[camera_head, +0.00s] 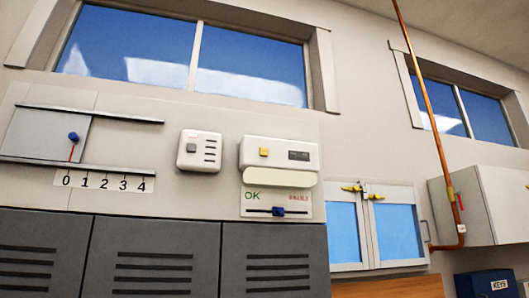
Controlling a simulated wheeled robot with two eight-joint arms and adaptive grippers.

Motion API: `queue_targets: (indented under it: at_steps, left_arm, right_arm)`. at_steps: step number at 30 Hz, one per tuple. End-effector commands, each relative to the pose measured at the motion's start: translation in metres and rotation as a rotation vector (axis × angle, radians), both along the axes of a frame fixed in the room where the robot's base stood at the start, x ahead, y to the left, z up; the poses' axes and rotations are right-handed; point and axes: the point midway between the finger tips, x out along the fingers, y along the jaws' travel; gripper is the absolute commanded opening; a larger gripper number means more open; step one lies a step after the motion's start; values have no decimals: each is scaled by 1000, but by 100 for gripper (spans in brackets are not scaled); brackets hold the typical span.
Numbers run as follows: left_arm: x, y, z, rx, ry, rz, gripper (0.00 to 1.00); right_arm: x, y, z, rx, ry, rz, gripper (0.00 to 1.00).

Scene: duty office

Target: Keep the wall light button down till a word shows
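A white wall light unit (246,156) is fixed to the wall panel right of centre. It has a square yellow button (264,152) on its left and a small dark display (299,156) on its right. I can make out no clear word on the display at this size. A pale, rounded bar (280,178) sits directly under the box. Nothing touches the button. Neither of my grippers is in view.
Below is an OK/FAULTY plate with a blue slider (279,211). To the left are a white box with a grey button (191,148) and a blue-knobbed sliding panel (42,135) above a 0–4 scale. Grey vented lockers (150,230) run underneath. A copper pipe (430,100) stands right.

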Motion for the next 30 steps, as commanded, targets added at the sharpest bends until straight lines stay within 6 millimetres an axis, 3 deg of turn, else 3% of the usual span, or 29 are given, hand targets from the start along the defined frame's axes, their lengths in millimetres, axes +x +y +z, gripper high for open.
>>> queue_targets:
  at_steps: [1, 4, 5, 30]
  left_arm:
    - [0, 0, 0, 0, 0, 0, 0]
    - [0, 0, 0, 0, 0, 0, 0]
    - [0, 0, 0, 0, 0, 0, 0]
    - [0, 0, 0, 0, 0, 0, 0]
  right_arm:
    - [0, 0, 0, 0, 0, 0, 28]
    - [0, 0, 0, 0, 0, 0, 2]
    - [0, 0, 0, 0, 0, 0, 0]
    - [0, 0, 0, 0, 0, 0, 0]
